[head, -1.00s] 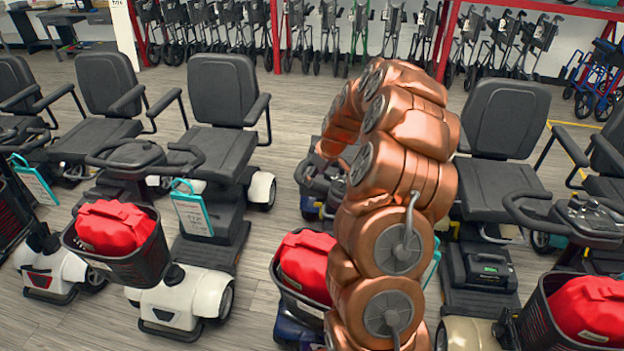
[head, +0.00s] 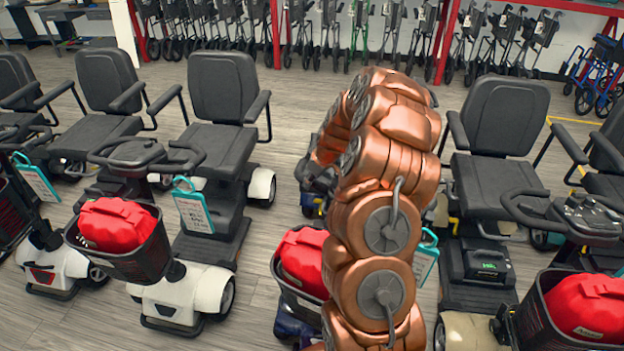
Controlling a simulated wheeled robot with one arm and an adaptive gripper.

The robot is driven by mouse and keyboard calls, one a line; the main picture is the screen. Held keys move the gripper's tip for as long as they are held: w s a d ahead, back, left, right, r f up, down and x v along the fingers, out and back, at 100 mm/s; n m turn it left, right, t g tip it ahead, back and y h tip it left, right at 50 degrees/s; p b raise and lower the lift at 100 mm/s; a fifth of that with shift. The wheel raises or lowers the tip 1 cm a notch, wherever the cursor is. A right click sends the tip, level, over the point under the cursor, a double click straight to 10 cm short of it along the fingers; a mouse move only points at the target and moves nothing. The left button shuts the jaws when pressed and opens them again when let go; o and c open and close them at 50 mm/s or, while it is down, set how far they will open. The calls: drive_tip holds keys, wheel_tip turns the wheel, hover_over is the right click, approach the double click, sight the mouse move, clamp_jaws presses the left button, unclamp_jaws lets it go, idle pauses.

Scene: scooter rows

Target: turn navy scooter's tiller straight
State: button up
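The navy scooter (head: 290,325) stands in the middle of the row, mostly hidden behind my copper-coloured arm. Its front basket with a red bag (head: 303,258) shows left of the arm. Part of its dark tiller head and handlebar (head: 316,176) shows at the arm's left edge. A teal-edged tag (head: 426,258) shows at the arm's right edge. The seat is hidden, and I cannot tell the tiller's angle. My gripper is out of sight behind the arm, so its contact with the tiller cannot be seen.
A white scooter (head: 190,300) with a basket and red bag stands to the left, and a cream one (head: 465,330) to the right. More scooters stand at both sides. Walkers (head: 350,30) line the back wall. Bare floor (head: 300,110) lies between the scooters and walkers.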

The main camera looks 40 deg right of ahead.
clamp_jaws()
